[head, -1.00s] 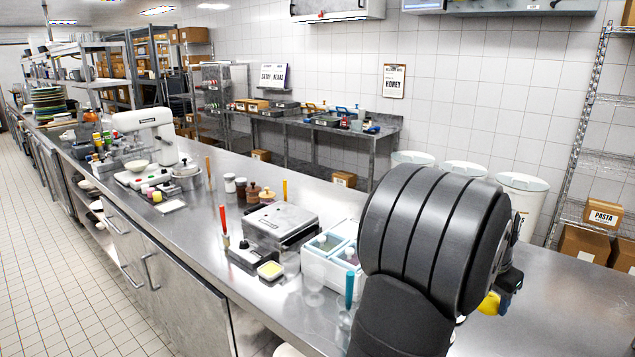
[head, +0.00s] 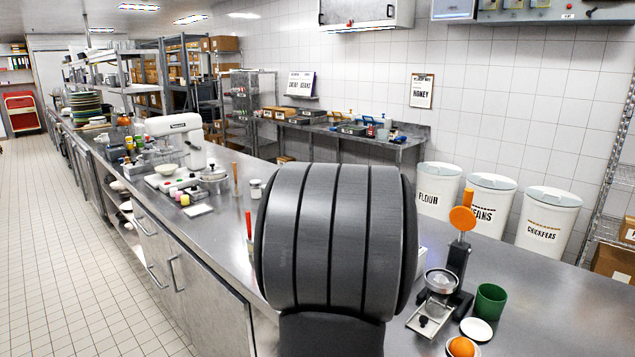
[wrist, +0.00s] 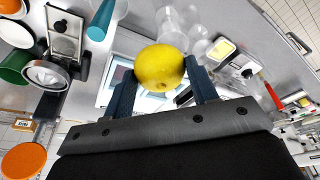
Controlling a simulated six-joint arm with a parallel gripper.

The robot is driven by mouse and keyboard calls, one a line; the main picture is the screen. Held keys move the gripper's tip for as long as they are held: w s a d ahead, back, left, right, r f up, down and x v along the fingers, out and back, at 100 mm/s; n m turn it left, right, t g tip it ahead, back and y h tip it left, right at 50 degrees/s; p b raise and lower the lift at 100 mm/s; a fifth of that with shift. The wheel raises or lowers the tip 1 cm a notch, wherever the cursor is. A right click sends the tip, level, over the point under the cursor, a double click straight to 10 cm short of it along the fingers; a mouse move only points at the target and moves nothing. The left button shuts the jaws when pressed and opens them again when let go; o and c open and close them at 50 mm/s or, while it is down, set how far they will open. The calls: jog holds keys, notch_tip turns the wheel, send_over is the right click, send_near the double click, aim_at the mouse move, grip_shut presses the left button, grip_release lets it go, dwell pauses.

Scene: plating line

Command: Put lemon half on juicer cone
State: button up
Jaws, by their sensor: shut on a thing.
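A yellow lemon piece (wrist: 160,68) is held between the two dark blue fingers of my gripper (wrist: 159,72) in the wrist view. Its cut face is not visible. My arm hides both the gripper and the lemon in the head view. The juicer (head: 440,286) stands on the counter right of my arm, with a black post and a round orange knob (head: 462,218) at the top. It also shows at the left of the wrist view (wrist: 52,74), apart from the lemon. I cannot make out its cone clearly.
A green cup (head: 490,301), a small white plate (head: 476,329) and a bowl with an orange fruit (head: 461,347) sit beside the juicer. A teal-handled tool (wrist: 99,22) and clear glasses (wrist: 197,42) show near the lemon. The counter right of the cup is clear.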

jog(key=shift+a+r, duration=0.1)
jog(key=shift+a, duration=0.4)
